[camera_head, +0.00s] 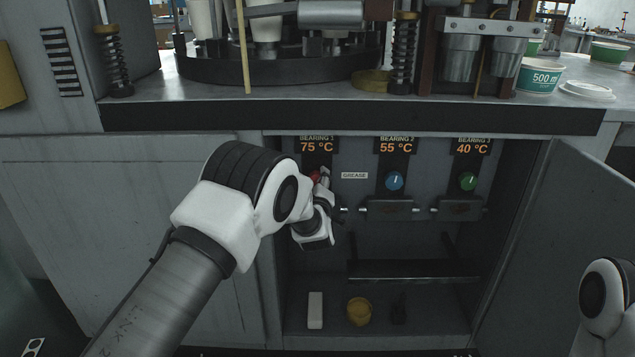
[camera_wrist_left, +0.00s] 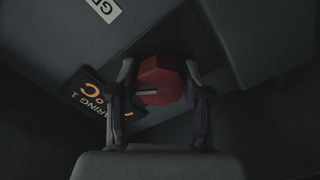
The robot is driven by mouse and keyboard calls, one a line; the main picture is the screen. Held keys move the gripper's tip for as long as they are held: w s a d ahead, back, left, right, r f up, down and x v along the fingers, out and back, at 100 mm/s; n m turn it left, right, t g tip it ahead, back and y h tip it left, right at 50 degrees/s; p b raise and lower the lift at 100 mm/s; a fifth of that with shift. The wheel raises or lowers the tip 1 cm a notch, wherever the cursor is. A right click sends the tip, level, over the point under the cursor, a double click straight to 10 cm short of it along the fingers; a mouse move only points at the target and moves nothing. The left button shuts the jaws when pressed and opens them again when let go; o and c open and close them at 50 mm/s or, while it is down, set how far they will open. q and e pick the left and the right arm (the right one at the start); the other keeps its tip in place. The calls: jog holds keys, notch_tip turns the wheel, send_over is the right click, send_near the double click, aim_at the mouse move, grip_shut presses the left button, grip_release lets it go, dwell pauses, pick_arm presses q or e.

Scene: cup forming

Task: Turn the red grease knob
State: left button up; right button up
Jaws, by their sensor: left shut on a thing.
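The red grease knob (camera_head: 315,176) sits on the panel inside the open cabinet, under the Bearing 1 display (camera_head: 318,146) that reads 75 °C. It is mostly hidden behind my left gripper (camera_head: 322,182) in the head view. In the left wrist view the red knob (camera_wrist_left: 160,80) shows a pale pointer line and lies between the two fingers of my left gripper (camera_wrist_left: 160,88), which is shut on it. Only a white and black part of my right arm shows at the right edge of the head view; its gripper is out of view.
A blue knob (camera_head: 394,181) under 55 °C and a green knob (camera_head: 468,181) under 40 °C sit to the right. A yellow container (camera_head: 359,311) and a white block (camera_head: 315,310) stand on the cabinet floor. The open door (camera_head: 570,240) is at the right, the worktop edge above.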

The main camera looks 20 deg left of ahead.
pick_arm(q)
jog(key=shift+m, duration=0.3)
jog(key=m+p, duration=0.2)
jog(key=m, duration=0.1)
jog(key=shift+r+m, duration=0.1)
jog(key=shift+m, duration=0.2)
jog(key=m+p, duration=0.1)
jog(key=m, duration=0.3)
jog(key=shift+m+p, duration=0.3)
jog(key=shift+p, duration=0.05)
jog(key=m+p, duration=0.1)
jog(key=m, duration=0.3)
jog(key=shift+a, duration=0.1)
jog(key=shift+m+p, duration=0.45)
jog(key=shift+m, duration=1.95)
jog(key=o, duration=1.2)
jog(key=shift+c, duration=0.2)
